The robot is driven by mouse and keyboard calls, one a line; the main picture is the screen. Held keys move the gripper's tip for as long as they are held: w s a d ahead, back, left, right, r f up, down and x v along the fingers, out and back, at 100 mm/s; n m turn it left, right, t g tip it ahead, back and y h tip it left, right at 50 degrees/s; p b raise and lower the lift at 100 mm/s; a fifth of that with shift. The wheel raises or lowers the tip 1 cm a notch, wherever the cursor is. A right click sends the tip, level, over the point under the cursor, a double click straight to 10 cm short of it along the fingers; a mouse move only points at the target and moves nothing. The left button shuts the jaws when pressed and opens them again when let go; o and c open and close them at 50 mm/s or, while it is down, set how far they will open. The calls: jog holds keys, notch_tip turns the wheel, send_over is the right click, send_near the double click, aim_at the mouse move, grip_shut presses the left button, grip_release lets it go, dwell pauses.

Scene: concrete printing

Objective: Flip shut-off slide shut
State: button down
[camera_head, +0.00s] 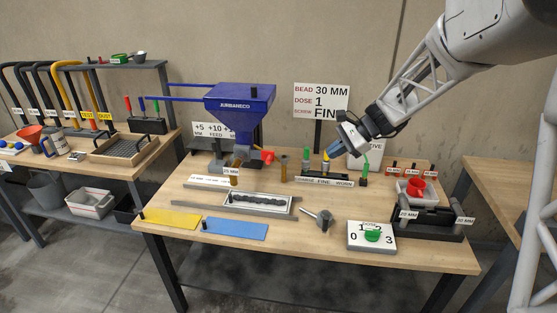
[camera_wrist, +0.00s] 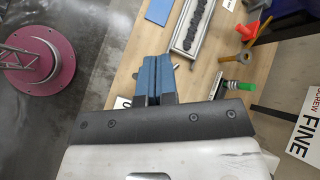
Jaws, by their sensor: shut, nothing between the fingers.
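The blue hopper (camera_head: 240,103) stands at the back of the main bench. A red-handled part (camera_head: 267,156) sits at the lower right of its outlet and seems to be the shut-off slide; its position is too small to read. A red part, likely the same one, shows at the top right of the wrist view (camera_wrist: 286,19). My gripper (camera_head: 328,153) is right of the hopper and red part, apart from them, above the screw stand. In the wrist view its blue fingertips (camera_wrist: 153,72) are together and empty.
The screw stand (camera_head: 324,181) is below my gripper, with a green-handled tool (camera_head: 364,172) to its right. A brass-coloured post (camera_head: 284,170) stands between the red part and the stand. The sign (camera_head: 321,100) rises behind. A bead tray (camera_head: 290,204) lies in front of the hopper.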

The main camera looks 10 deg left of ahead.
jog(key=w+a+f+m+y, duration=0.3)
jog(key=w+f, duration=0.6)
jog(key=w, duration=0.3)
jog(key=w+a+f+m+t+y, duration=0.1)
jog(key=w+a+f+m+y, duration=0.2)
jog(key=w+f, duration=0.5)
jog(key=w+a+m, duration=0.1)
jog(key=w, duration=0.2)
jog(key=shift+w+f, duration=0.35)
jog(key=shift+f, duration=0.05)
jog(key=shift+a, duration=0.3)
send_near(268, 158)
jog(key=f+x, duration=0.1)
jog(key=x, duration=0.5)
jog(key=shift+s+f, duration=0.15)
jog(key=shift+a, duration=0.15)
jog(key=shift+r+x, duration=0.25)
jog(key=shift+x, duration=0.95)
jog(key=shift+r+x, duration=0.25)
jog(key=shift+x, duration=0.95)
jog(key=shift+a+r, duration=0.1)
jog(key=shift+a, duration=0.1)
